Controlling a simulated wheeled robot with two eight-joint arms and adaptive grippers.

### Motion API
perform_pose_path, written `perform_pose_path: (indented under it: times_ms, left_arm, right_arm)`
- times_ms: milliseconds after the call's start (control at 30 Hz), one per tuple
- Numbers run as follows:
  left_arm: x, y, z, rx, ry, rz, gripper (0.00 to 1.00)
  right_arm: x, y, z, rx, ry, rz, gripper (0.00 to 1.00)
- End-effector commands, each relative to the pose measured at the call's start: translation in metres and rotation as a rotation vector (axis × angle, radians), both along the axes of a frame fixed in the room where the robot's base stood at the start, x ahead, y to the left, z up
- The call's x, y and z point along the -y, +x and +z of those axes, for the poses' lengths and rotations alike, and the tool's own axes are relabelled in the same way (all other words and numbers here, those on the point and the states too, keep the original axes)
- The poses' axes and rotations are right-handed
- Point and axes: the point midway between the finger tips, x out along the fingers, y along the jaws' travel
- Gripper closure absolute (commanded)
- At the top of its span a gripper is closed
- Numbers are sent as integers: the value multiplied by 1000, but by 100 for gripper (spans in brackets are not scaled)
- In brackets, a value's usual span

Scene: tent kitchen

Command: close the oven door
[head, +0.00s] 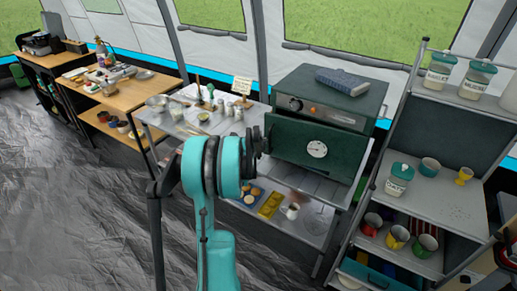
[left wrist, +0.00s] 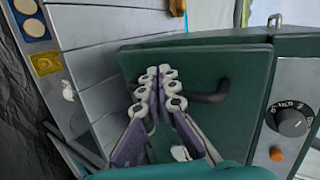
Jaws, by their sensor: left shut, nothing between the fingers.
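The dark green oven (head: 330,92) stands on a metal table in the middle of the head view. Its door (head: 345,160) carries a round white dial and looks tilted out a little from the body; the exact gap is hard to tell. In the left wrist view the door (left wrist: 245,75) fills the middle, with a dark handle (left wrist: 212,97) on it. My left gripper (left wrist: 165,72) is shut and empty, its fingertips over the door face beside the handle; contact cannot be told. In the head view my teal wrist mostly hides this gripper. My right gripper is not in view.
A blue folded cloth or book (head: 342,80) lies on the oven. A shelf rack (head: 440,195) with mugs and jars stands close on the right. Bottles and bowls stand on the metal table (head: 160,120) to the left. The dark floor (head: 70,220) at left is clear.

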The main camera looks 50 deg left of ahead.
Motion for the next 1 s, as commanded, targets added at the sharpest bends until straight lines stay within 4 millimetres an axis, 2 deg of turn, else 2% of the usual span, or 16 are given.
perform_pose_path:
  times_ms: [200, 633, 900, 1000]
  left_arm:
    - [-7, 15, 0, -2, 1, -1, 100]
    - [-11, 22, 0, -1, 1, -2, 100]
    - [-35, 70, 0, -1, 0, -3, 100]
    - [-40, 82, 1, -1, 0, -3, 100]
  right_arm:
    - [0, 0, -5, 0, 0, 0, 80]
    - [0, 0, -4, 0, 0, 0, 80]
    - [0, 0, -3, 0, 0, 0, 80]
    - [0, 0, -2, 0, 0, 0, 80]
